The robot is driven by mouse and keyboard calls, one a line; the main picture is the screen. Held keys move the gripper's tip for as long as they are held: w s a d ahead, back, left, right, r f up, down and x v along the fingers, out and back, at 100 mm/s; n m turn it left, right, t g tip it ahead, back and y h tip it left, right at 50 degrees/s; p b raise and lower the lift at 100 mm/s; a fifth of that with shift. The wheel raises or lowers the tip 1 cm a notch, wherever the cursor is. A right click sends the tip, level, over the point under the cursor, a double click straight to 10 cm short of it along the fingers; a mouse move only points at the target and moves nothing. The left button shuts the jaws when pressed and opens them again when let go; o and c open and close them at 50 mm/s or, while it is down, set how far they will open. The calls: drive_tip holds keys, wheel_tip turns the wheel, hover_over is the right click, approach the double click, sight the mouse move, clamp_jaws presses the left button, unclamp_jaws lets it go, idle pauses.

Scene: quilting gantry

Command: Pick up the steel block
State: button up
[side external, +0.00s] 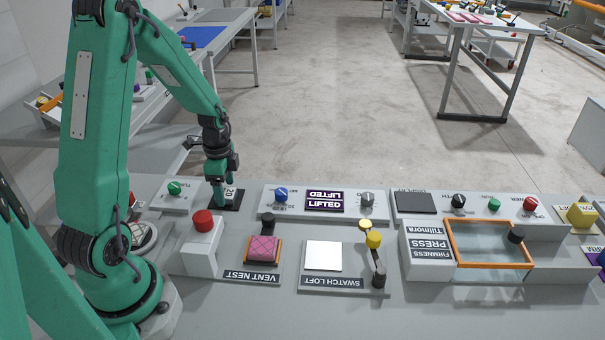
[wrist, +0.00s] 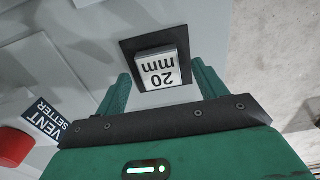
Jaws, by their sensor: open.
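The steel block (wrist: 158,75) is a small light-grey piece marked "20 mm", sitting on a dark square pad (wrist: 127,49) in the wrist view. My gripper (wrist: 161,72) is open, with one green finger on each side of the block's near part. In the side external view my gripper (side external: 221,196) points down at the pad (side external: 236,204), and the block (side external: 231,193) is partly hidden behind the fingers.
A white post with a red button (side external: 203,221) stands in front of the pad. A green-knobbed panel (side external: 174,188) is to its left, and a panel with a blue knob (side external: 281,194) and "LIFTED" display (side external: 324,201) to its right. The vent nest (side external: 262,250) lies nearer.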

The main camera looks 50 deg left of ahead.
drive_tip(key=shift+f, duration=0.55)
drive_tip(key=c, duration=1.3)
